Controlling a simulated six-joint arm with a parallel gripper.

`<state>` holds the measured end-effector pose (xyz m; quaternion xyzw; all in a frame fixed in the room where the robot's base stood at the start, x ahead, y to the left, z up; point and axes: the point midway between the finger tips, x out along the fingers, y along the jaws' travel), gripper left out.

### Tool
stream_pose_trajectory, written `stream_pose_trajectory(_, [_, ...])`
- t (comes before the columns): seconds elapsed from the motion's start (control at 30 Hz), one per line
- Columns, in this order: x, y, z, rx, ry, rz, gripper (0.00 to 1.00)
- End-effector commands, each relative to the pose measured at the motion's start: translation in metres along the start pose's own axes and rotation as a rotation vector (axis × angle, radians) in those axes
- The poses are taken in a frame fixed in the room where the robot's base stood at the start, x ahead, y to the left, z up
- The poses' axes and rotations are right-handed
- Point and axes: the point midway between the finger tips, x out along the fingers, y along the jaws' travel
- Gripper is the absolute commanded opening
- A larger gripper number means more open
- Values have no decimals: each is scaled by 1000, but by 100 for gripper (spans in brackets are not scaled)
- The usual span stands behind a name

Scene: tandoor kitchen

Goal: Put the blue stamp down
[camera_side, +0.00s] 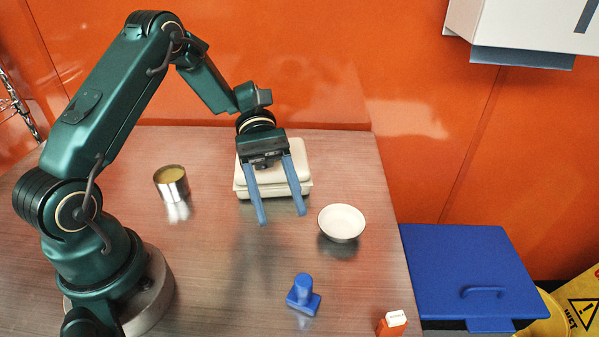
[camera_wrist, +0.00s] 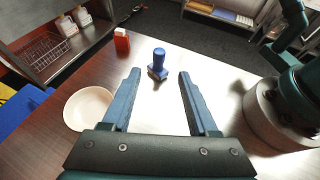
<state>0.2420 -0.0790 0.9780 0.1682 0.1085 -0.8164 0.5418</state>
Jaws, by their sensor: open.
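The blue stamp (camera_side: 303,294) stands upright on the table (camera_side: 220,290), toward the front edge in the side view. It has a round knob handle on a flat base. In the wrist view the blue stamp (camera_wrist: 157,64) stands beyond my fingertips, between their lines. My gripper (camera_side: 283,218) is open and empty, held above the table behind the stamp and apart from it. In the wrist view the two blue fingers of my gripper (camera_wrist: 160,74) are spread with nothing between them.
A white bowl (camera_side: 342,222) stands right of my gripper. A cream lidded box (camera_side: 297,160) is behind it, and an open tin (camera_side: 172,183) is to the left. A blue bin lid (camera_side: 470,270) is beyond the table.

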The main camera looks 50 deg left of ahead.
Motion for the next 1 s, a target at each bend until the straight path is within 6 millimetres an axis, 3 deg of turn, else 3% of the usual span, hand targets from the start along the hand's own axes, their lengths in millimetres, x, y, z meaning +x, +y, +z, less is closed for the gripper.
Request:
stream_pose_trajectory(0.17, [-1, -8, 15, 105, 142, -49, 60])
stream_pose_trajectory(0.5, [-3, -45, 46, 491, 617, -212, 60])
stream_pose_trajectory(1.0, [-26, -87, 68, 1084, 1280, -399, 60])
